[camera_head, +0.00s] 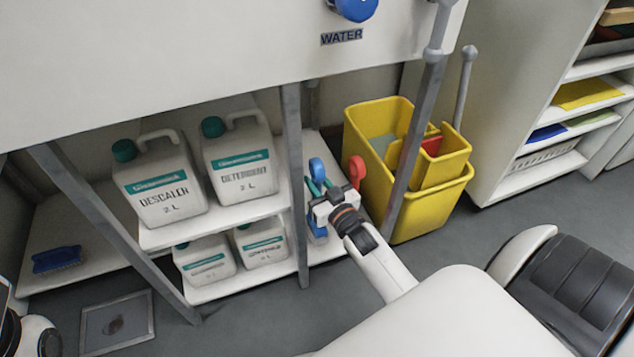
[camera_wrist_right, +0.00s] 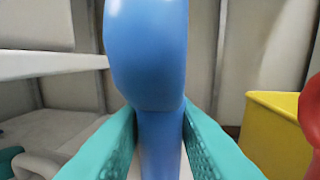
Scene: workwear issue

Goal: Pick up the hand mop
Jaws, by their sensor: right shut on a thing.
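The hand mop (camera_head: 317,169) has a thick blue handle and stands upright on the lower shelf area, beside the yellow bucket. Blue parts also show below my right gripper, but its lower end is partly hidden. My right gripper (camera_head: 318,190) is shut around the handle. In the right wrist view the blue handle of the hand mop (camera_wrist_right: 150,60) rises between the teal fingers of my right gripper (camera_wrist_right: 158,140), one on each side. Only part of my left arm shows at the lower left of the head view; its fingers are out of sight.
A red handle (camera_head: 357,168) stands close to the right of the hand mop. The yellow bucket (camera_head: 432,215) is right behind a metal leg. White jugs (camera_head: 160,190) fill the shelves to the left. A blue brush (camera_head: 56,259) lies at far left.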

